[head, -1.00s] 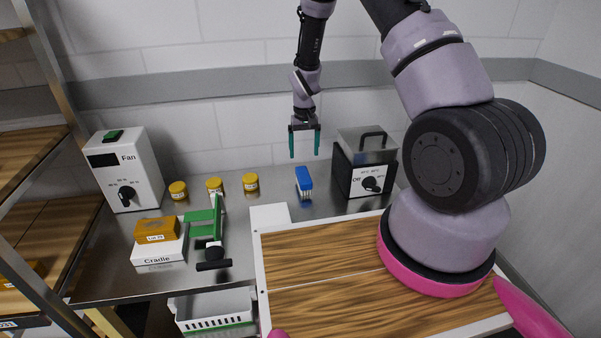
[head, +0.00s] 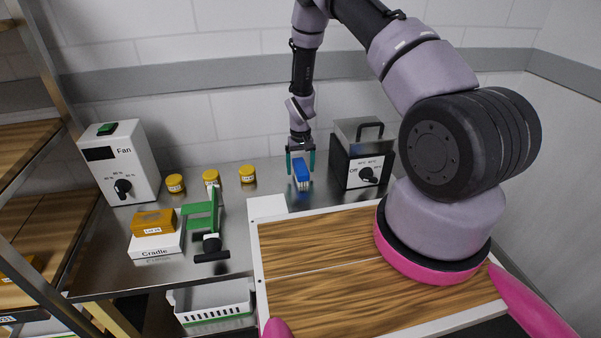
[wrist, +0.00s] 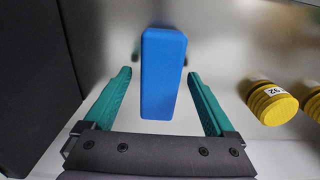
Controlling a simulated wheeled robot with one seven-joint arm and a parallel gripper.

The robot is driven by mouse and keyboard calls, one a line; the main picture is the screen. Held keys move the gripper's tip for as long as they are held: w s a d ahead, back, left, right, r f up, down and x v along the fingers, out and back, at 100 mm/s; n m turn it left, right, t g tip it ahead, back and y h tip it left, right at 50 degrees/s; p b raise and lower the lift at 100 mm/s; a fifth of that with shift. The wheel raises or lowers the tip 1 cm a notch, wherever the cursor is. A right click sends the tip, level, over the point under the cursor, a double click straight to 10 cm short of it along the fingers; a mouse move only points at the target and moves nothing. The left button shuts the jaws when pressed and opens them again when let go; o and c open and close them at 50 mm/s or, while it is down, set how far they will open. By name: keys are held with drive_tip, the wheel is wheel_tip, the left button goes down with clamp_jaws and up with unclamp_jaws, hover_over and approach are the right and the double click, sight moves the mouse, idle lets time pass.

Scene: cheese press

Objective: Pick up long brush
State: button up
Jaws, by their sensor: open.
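The long brush is a blue block (head: 301,170) with pale bristles underneath, standing on the metal counter at the back, left of the dark box with a dial. In the wrist view its blue top (wrist: 162,72) lies lengthwise between the fingers. My gripper (head: 300,163) points down over the brush with its teal fingers open, one on each side. In the wrist view my gripper (wrist: 158,90) shows a gap between each finger and the brush. The bristles are hidden in the wrist view.
The dark box with a dial (head: 362,172) stands close on the right. Several yellow-lidded jars (head: 247,174) stand left of the brush. A fan box (head: 120,165), a Cradle box (head: 155,244) and a green tool (head: 205,222) are farther left. A wooden board (head: 330,250) lies in front.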

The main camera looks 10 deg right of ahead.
sight(301, 165)
clamp_jaws()
drive_tip(key=shift+r, duration=5.05)
